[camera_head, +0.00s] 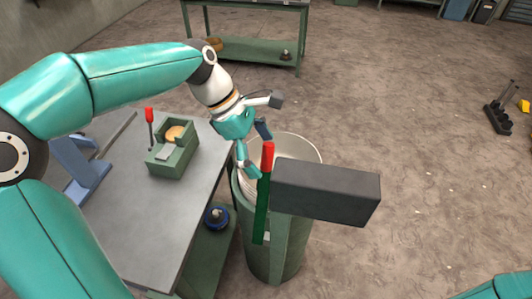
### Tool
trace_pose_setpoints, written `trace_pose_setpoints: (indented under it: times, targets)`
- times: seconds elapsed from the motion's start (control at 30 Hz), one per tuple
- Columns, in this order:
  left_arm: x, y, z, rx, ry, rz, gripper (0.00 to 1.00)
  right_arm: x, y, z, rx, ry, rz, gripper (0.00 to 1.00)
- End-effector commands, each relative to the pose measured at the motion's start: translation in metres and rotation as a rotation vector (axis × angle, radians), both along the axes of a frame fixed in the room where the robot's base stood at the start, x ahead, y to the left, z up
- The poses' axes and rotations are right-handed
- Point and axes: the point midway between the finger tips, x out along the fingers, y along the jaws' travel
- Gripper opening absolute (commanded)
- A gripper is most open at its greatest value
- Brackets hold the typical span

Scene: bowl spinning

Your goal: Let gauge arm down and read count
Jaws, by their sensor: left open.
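A green bar with a red grip (267,156) stands upright at the front of a green drum (285,255); it looks like the gauge arm. It sits beside a dark grey box (325,190) on a green post. The box's count face is not visible from here. A pale bowl (305,148) shows in the drum's top, partly hidden by the box and bar. My left gripper (255,149) is open over the bowl's left rim, just behind and left of the red grip. I cannot tell whether it touches the bar. My right gripper is out of view.
A grey-topped workbench (150,220) at left holds a small green device (174,158) with a red-tipped lever and a blue stand (82,168). A blue round part (216,217) lies on a lower shelf. The floor to the right is mostly clear.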

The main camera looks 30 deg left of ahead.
Motion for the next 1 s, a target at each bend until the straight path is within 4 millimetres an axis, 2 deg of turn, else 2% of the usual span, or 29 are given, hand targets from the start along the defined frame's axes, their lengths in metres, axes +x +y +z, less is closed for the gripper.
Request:
trace_pose_setpoints:
  times: [0.03, 0.1, 0.17, 0.6, 1.0]
  targets:
    - [0.000, 0.004, 0.011, 0.001, -0.002, 0.002, 1.00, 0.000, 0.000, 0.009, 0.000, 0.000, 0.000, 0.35]
    - [-0.001, 0.008, 0.020, 0.001, -0.003, 0.003, 1.00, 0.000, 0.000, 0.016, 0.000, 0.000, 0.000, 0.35]
    - [-0.002, 0.012, 0.023, 0.000, -0.005, 0.003, 1.00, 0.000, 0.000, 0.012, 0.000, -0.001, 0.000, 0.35]
    - [-0.009, 0.040, 0.075, 0.000, -0.003, 0.003, 1.00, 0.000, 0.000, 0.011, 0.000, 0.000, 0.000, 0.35]
    - [-0.010, 0.043, 0.081, 0.000, -0.001, 0.002, 1.00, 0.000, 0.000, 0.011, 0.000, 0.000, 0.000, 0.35]
